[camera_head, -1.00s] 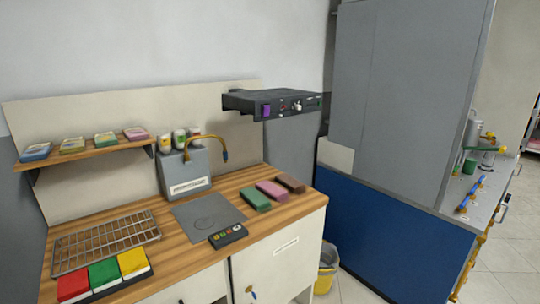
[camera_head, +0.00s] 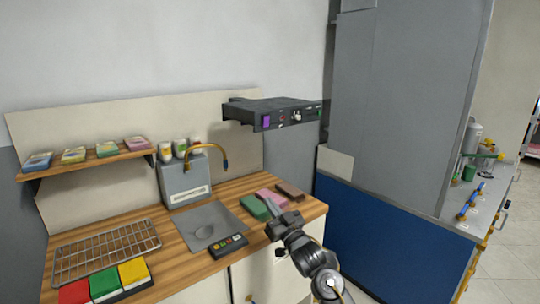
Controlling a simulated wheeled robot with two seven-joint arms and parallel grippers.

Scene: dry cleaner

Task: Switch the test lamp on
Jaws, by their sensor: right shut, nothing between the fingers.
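A black control box (camera_head: 272,114) is fixed to the wall above the right end of the wooden counter. Its front carries a purple switch (camera_head: 266,121), a small red part (camera_head: 283,118), a pale knob (camera_head: 296,116) and a green part near its right end. I cannot tell which part belongs to the test lamp, or whether any lamp is lit. My right gripper (camera_head: 270,205) is over the counter's front right, below the box and clear of it. It is shut and empty, and it partly hides the green and pink blocks. My left gripper is out of view.
The wooden counter (camera_head: 180,248) holds a wire rack (camera_head: 106,250), red, green and yellow pads, a grey sink plate with a tap, and a small black keypad (camera_head: 229,246). A shelf (camera_head: 90,162) is at left. A tall grey cabinet (camera_head: 405,110) stands close at right.

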